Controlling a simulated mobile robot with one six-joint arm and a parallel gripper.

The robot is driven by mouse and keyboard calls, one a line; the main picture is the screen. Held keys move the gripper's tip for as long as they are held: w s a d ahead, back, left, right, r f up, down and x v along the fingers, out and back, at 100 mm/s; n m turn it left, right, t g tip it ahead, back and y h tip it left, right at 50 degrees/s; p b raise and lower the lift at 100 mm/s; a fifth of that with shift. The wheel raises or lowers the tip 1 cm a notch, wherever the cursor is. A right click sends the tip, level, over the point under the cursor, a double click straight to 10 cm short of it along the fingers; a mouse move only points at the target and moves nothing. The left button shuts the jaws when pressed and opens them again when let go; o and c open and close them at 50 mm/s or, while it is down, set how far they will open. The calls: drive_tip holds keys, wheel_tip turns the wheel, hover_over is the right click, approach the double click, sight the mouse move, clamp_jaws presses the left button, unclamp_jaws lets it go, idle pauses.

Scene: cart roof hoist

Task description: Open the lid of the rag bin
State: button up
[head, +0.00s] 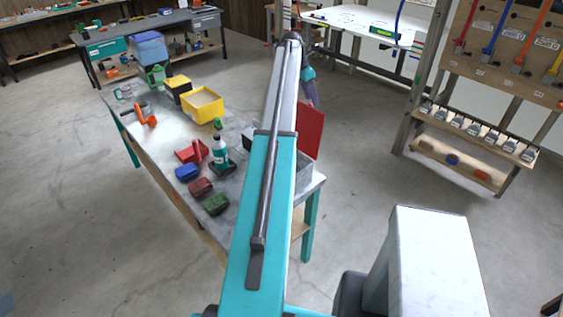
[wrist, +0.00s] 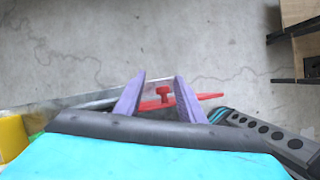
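The rag bin is a grey box (head: 304,172) at the near right end of the workbench, partly hidden behind my arm. Its red lid (head: 311,129) stands raised, close to upright, in the head view. In the wrist view the lid (wrist: 207,97) shows nearly edge-on, with a red knob (wrist: 163,94) on it. My gripper (wrist: 160,77) is open, its two purple fingers on either side of the knob in the picture. I cannot tell whether they touch it. In the head view the gripper (head: 309,88) shows just above the lid, partly hidden by my arm.
The workbench (head: 150,130) holds a yellow bin (head: 203,105), a green bottle (head: 219,151), a red scoop (head: 192,151) and blue, red and green blocks. A tool rack (head: 480,100) stands at the right. Bare floor lies between rack and bench.

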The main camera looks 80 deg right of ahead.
drive_tip(key=shift+r, duration=2.55)
drive_tip(key=shift+w, duration=0.1)
